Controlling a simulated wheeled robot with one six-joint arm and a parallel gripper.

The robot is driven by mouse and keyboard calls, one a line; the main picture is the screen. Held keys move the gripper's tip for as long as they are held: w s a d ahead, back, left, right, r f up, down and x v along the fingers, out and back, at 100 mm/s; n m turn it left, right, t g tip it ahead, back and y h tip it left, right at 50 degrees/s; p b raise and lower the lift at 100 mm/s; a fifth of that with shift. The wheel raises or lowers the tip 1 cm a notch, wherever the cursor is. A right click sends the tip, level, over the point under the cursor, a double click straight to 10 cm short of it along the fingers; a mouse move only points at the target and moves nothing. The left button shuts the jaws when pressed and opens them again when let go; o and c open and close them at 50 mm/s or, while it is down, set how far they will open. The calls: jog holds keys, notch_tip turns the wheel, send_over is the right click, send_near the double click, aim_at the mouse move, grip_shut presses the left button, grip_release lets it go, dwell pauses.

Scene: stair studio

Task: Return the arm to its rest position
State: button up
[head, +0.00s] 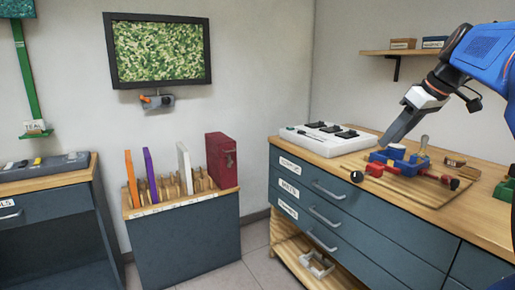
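My blue arm (482,52) comes in from the upper right in the head view. My gripper (388,139) hangs from it, tilted down and to the left, above the wooden counter. Its dark fingers appear as one narrow shape from this side, so the gap between them cannot be seen. No held object is visible.
A white tray (322,140) with dark pieces lies on the counter (290,142) left of the gripper. A wall shelf (400,53) holds small boxes behind the arm. A green bin (505,190) is at the right edge. A low cabinet (190,245) holds upright panels.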

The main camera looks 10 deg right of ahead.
jog(key=s+a+f+m, duration=0.1)
jog(key=s+a+f, duration=0.5)
jog(key=f, duration=0.3)
jog(key=s+a+f+m+h, duration=0.1)
jog(key=s+a+f, duration=0.6)
jog(key=f, duration=0.3)
jog(key=s+a+f+m+g+h, duration=0.1)
jog(key=s+a+f+m, duration=0.1)
jog(key=s+a+f, duration=0.4)
notch_tip(320, 180, down, 4)
jog(key=shift+s+a+f, duration=0.15)
jog(key=shift+s+f, duration=0.05)
jog(key=shift+s, duration=0.25)
